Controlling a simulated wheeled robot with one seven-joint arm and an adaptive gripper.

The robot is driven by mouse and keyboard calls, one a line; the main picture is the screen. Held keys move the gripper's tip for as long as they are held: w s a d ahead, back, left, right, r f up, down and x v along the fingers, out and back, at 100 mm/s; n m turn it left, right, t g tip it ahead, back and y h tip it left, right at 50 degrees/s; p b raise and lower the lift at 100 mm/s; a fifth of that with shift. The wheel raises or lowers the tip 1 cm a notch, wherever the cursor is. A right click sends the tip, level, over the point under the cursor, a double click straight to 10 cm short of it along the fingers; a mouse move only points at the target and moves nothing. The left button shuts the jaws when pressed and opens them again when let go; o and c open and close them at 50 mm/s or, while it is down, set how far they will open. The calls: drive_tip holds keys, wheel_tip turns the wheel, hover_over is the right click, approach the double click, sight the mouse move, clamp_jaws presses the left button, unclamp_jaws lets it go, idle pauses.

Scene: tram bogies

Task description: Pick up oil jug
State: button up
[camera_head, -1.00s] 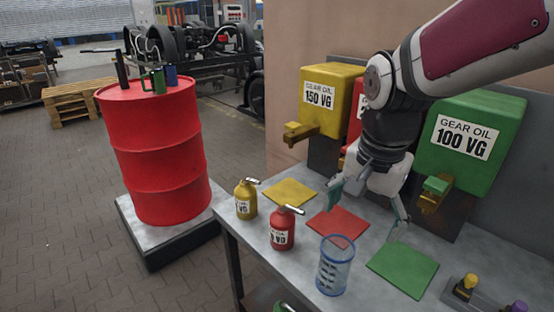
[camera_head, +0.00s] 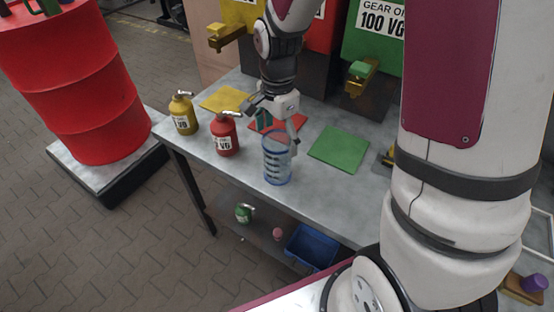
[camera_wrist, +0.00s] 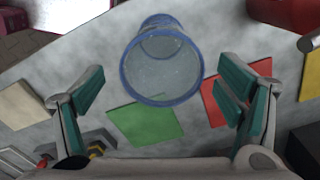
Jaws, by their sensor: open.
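A clear blue-rimmed jug (camera_head: 277,163) with dark level marks stands upright near the front edge of the grey table. My gripper (camera_head: 280,127) is open, just behind and above the jug in the head view. In the wrist view the jug (camera_wrist: 161,70) shows between and beyond the spread teal finger pads of my gripper (camera_wrist: 163,98). No contact with the jug can be made out.
A red oil can (camera_head: 225,136) and a yellow oil can (camera_head: 183,114) stand left of the jug. A green mat (camera_head: 339,149) lies to its right, a red mat (camera_head: 264,123) behind. A blue bin (camera_head: 312,247) and green can (camera_head: 243,213) are on the lower shelf.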

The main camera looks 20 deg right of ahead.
drive_tip(key=shift+w+f, duration=0.1)
drive_tip(key=shift+f, duration=2.75)
drive_tip(key=shift+c, duration=0.5)
drive_tip(key=c, duration=1.2)
